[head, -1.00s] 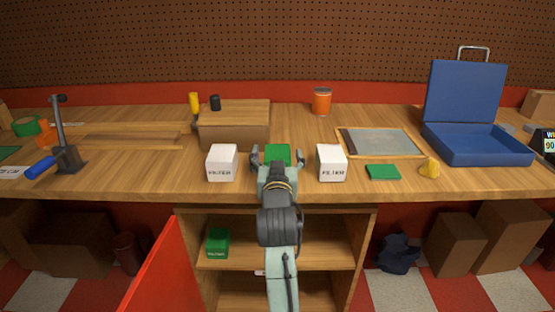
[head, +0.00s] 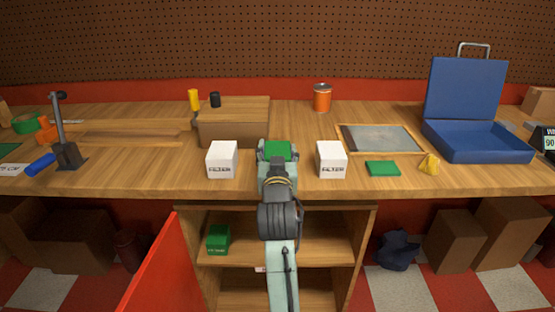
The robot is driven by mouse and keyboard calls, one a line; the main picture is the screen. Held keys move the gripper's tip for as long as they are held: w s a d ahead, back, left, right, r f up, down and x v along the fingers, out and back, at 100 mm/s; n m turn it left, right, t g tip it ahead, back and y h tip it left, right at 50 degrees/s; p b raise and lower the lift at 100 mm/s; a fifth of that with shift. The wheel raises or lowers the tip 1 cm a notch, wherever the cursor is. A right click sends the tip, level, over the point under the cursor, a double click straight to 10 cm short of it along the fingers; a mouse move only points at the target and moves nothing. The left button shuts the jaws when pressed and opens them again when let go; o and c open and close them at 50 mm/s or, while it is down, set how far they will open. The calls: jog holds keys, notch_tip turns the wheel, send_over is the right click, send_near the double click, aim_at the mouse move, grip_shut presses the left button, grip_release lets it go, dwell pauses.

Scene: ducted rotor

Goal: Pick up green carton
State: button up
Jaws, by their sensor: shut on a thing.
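A green carton (head: 279,150) stands on the bench between two white filter cartons. My gripper (head: 278,147) is shut on it, with a finger at each side. My arm hides the carton's lower front, so I cannot tell whether it touches the bench top. A second green carton (head: 218,238) sits on the upper shelf of the cabinet below the bench.
White filter cartons stand left (head: 221,160) and right (head: 331,160) of my gripper. A brown box (head: 233,132) is behind to the left. A flat green block (head: 382,168), a yellow piece (head: 430,165) and an open blue case (head: 478,143) lie right. A red cabinet door (head: 165,270) stands open below.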

jog(key=shift+c, duration=1.3)
